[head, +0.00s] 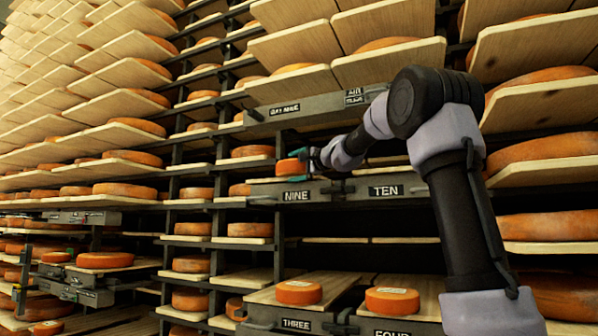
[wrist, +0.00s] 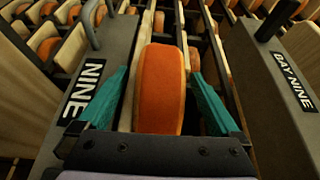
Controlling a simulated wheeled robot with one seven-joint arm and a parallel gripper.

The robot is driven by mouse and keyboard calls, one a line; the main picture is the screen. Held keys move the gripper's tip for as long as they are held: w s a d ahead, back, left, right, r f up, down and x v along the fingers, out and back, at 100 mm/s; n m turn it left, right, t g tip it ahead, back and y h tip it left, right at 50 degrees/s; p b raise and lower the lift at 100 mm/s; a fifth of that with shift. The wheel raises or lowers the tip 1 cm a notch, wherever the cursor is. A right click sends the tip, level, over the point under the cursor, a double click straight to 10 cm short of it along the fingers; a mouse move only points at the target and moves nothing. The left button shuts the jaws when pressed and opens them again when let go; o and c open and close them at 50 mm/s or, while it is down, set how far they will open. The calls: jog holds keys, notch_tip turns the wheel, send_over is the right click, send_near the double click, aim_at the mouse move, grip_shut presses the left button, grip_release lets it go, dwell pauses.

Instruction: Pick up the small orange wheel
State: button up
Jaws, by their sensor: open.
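A small orange wheel (head: 290,167) sits on the shelf bay labelled NINE (head: 296,196). In the wrist view the wheel (wrist: 160,88) fills the middle, lying between the two teal fingers. My gripper (head: 304,154) reaches it from the right in the head view and partly overlaps it. In the wrist view my gripper (wrist: 160,76) is open, with one finger on each side of the wheel. A narrow gap shows at the left finger; contact at the right finger is hard to tell. The wheel's underside is hidden.
A grey beam labelled BAY NINE (head: 284,110) runs above the wheel. Bay TEN (head: 386,190) is beside it. Wheels on bay THREE (head: 298,292) and bay FOUR (head: 392,300) stand below. Loaded racks crowd the left and right.

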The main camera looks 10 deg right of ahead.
grip_shut()
jog(key=shift+s+r, duration=0.1)
jog(key=shift+r, duration=0.05)
jog(key=shift+r, duration=0.15)
